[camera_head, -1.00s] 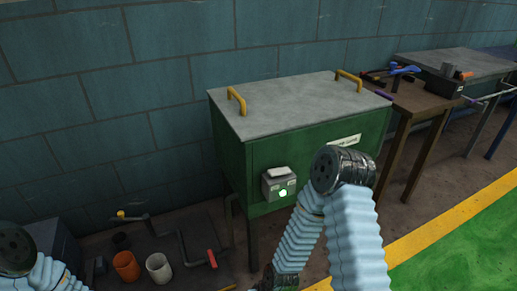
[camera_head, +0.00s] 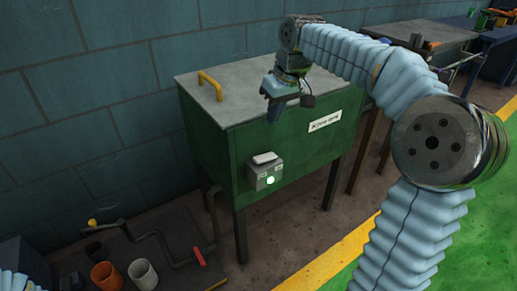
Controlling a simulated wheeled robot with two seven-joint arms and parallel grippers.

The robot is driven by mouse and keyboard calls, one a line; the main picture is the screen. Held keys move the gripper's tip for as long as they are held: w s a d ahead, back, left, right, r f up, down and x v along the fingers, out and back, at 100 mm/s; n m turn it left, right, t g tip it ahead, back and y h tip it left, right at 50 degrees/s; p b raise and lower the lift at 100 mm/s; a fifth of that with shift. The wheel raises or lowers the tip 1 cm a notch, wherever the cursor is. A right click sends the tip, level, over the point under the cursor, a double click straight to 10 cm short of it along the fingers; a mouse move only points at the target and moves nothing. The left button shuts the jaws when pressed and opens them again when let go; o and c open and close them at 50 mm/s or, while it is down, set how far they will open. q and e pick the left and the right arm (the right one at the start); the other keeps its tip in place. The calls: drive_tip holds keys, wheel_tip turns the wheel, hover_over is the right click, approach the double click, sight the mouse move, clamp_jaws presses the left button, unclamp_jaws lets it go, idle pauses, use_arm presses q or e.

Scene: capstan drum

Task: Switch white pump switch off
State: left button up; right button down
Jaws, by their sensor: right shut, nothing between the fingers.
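The white pump switch (camera_head: 265,172) is a small pale box with a lever-like cap on the front of the green tank (camera_head: 300,146). A green light (camera_head: 270,180) glows on its lower face. My right gripper (camera_head: 274,112) is shut and empty. It points down in front of the tank's top front edge, above the switch and apart from it in the picture. My left gripper is not in view; only a bit of my left arm shows at the lower left corner.
The tank's grey lid has a yellow handle (camera_head: 210,84). At the lower left are a crank (camera_head: 160,245), an orange cup (camera_head: 106,275) and a white cup (camera_head: 143,273). A workbench (camera_head: 410,40) stands at the back right. The green floor at right is clear.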

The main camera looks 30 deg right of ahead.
drive_tip(key=shift+f, duration=0.1)
drive_tip(key=b, duration=0.1)
approach(260, 159)
drive_tip(key=x, duration=0.5)
drive_tip(key=shift+w+d+f, duration=0.15)
drive_tip(key=shift+w+d, duration=0.1)
drive_tip(key=shift+w, duration=0.15)
drive_tip(key=shift+a+f, duration=0.1)
drive_tip(key=shift+f, duration=0.5)
drive_tip(key=shift+a+f+b, duration=0.3)
drive_tip(key=shift+f+b, duration=0.15)
drive_tip(key=shift+f, duration=0.1)
drive_tip(key=shift+r, duration=0.15)
drive_tip(key=shift+d, duration=0.15)
